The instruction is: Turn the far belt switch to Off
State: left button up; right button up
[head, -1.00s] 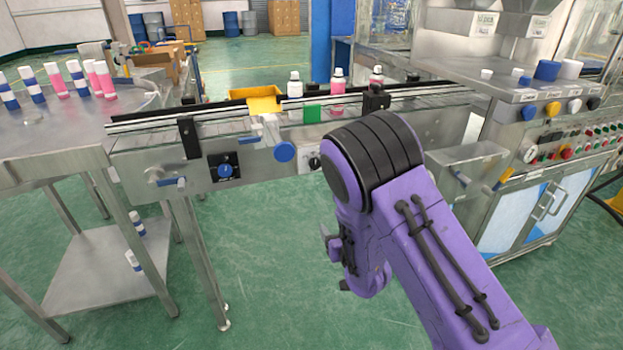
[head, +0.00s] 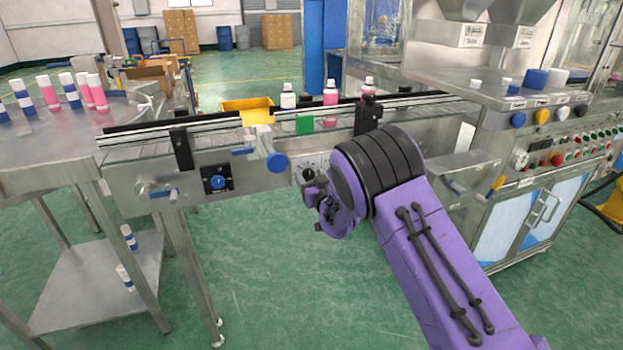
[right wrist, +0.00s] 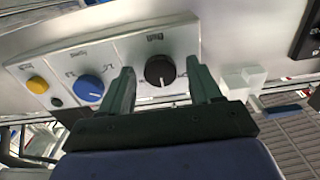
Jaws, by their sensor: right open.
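A control panel (right wrist: 70,70) in the right wrist view carries a black rotary knob (right wrist: 160,70), a blue knob (right wrist: 89,88) and a yellow button (right wrist: 38,85). Its labels are too small to read. My right gripper (right wrist: 160,88) is open, with one finger on each side of the black knob. I cannot tell whether the fingers touch it. In the head view my right gripper (head: 312,190) is in front of the conveyor's side, by a pale dial plate (head: 310,168) that it partly covers. A blue switch on a black plate (head: 218,182) sits further left. My left gripper is out of view.
The conveyor (head: 250,165) carries several bottles (head: 330,98) and a yellow bin (head: 247,106) stands behind it. A steel table (head: 60,145) with bottles is at the left. A machine cabinet (head: 530,215) stands at the right. The floor in front is clear.

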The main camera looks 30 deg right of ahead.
jog(key=shift+c, duration=0.3)
jog(key=c, duration=1)
jog(key=shift+n, duration=0.4)
jog(key=n+b, duration=0.1)
jog(key=n, duration=0.3)
jog(key=shift+f+n+b, duration=0.15)
jog(key=shift+n+b, duration=0.2)
jog(key=shift+n, duration=0.05)
jog(key=n+b, duration=0.1)
jog(key=n, duration=0.3)
jog(key=shift+b, duration=0.3)
jog(key=shift+n, duration=0.4)
jog(key=o, duration=1.1)
jog(key=shift+c, duration=0.2)
